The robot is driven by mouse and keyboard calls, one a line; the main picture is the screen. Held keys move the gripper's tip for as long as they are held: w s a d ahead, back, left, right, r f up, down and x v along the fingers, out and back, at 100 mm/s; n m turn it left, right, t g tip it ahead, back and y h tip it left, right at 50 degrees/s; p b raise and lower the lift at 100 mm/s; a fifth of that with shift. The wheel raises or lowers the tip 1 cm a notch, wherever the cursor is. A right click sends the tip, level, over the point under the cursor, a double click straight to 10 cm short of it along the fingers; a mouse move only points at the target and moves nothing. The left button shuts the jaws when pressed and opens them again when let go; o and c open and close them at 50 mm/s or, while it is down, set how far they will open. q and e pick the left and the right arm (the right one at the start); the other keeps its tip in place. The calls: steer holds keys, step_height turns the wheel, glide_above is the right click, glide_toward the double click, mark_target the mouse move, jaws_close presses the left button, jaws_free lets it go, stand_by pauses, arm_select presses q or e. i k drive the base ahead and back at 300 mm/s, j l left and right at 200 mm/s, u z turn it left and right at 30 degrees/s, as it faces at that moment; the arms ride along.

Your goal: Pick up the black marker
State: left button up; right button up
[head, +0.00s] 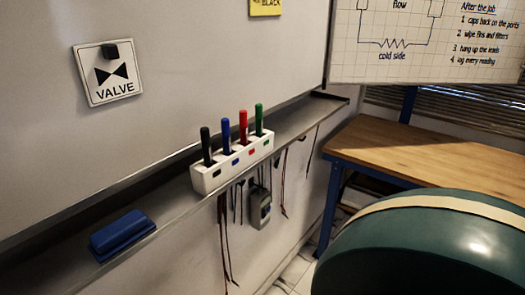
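The black marker (206,146) stands upright in the leftmost slot of a white holder (208,181). The holder sits on a dark metal ledge (175,199) along the wall board. Beside the black marker, to its right, stand a blue marker (226,137), a red marker (243,126) and a green marker (259,119). Coloured labels on the holder's front match the markers. Neither of my grippers shows in the head view.
A blue eraser (122,234) lies on the ledge at left. Leads (226,240) and a grey meter (260,206) hang below the ledge. A large green rounded object (425,250) fills the lower right. A wooden table (430,150) stands behind it.

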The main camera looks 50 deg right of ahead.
mark_target(205, 131)
steer(key=z, duration=1.2)
steer(key=u, duration=0.4)
steer(key=l+u, duration=0.8)
steer(key=l, duration=0.25)
steer(key=l+u, duration=0.1)
steer(key=l, duration=0.25)
steer(key=k+l+u, duration=0.1)
steer(key=l, duration=0.25)
steer(key=k+l+u, duration=0.1)
steer(key=l, duration=0.25)
